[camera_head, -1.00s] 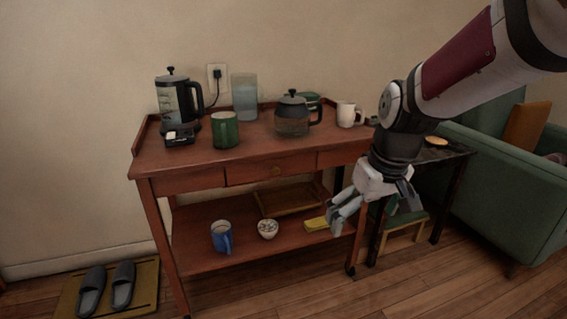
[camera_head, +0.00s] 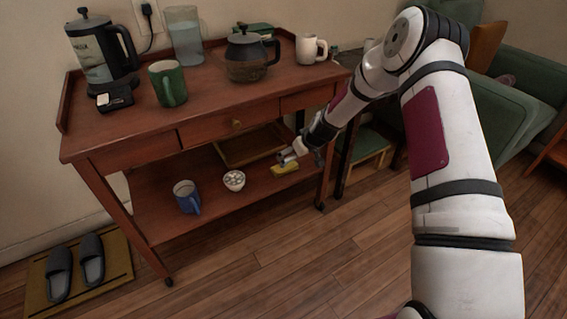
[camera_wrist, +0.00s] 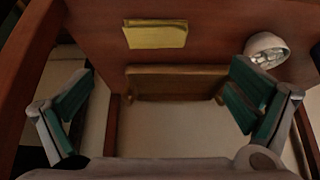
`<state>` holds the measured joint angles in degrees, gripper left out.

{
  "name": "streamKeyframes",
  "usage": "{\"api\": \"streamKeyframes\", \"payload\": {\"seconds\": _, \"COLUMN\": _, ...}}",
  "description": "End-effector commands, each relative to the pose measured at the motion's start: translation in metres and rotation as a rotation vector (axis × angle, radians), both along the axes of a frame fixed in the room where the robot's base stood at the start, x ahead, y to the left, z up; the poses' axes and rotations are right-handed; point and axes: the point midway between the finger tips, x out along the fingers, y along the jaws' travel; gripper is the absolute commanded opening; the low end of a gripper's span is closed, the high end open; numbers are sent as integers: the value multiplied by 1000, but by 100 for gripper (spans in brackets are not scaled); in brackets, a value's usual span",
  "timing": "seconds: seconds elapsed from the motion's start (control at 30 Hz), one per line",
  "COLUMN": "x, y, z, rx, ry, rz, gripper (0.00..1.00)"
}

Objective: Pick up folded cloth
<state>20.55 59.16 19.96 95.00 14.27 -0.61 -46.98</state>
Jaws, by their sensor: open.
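The folded cloth (camera_head: 285,169) is a small flat yellow bundle. It lies on the lower shelf of the red-brown cart, near its right end. In the wrist view the cloth (camera_wrist: 155,34) is at the top centre, above the gap between my fingers in the picture and not between them. My gripper (camera_head: 291,156) is at the right end of the cart, under the tabletop and close to the cloth. In the wrist view my gripper (camera_wrist: 162,95) has its two green-padded fingers wide apart with nothing between them.
A white bowl (camera_head: 234,180) and a blue mug (camera_head: 187,196) stand left of the cloth on the lower shelf (camera_head: 160,218). A wooden tray (camera_head: 232,147) lies behind. The drawer and tabletop (camera_head: 205,108) are overhead. A cart leg (camera_head: 327,180) stands right of the cloth.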

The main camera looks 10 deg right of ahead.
Motion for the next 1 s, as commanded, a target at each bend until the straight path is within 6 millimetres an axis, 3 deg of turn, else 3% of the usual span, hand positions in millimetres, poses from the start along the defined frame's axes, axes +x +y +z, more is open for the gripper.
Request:
{"api": "streamKeyframes", "payload": {"seconds": 0.5, "x": 37, "y": 10, "z": -69, "rx": 0, "ry": -7, "rz": -7, "gripper": 100}}
{"api": "streamKeyframes", "payload": {"seconds": 0.83, "x": 51, "y": 13, "z": -88, "rx": -1, "ry": -8, "rz": -7, "gripper": 100}}
{"api": "streamKeyframes", "payload": {"seconds": 1.0, "x": 64, "y": 16, "z": -107, "rx": -1, "ry": -8, "rz": -7, "gripper": 100}}
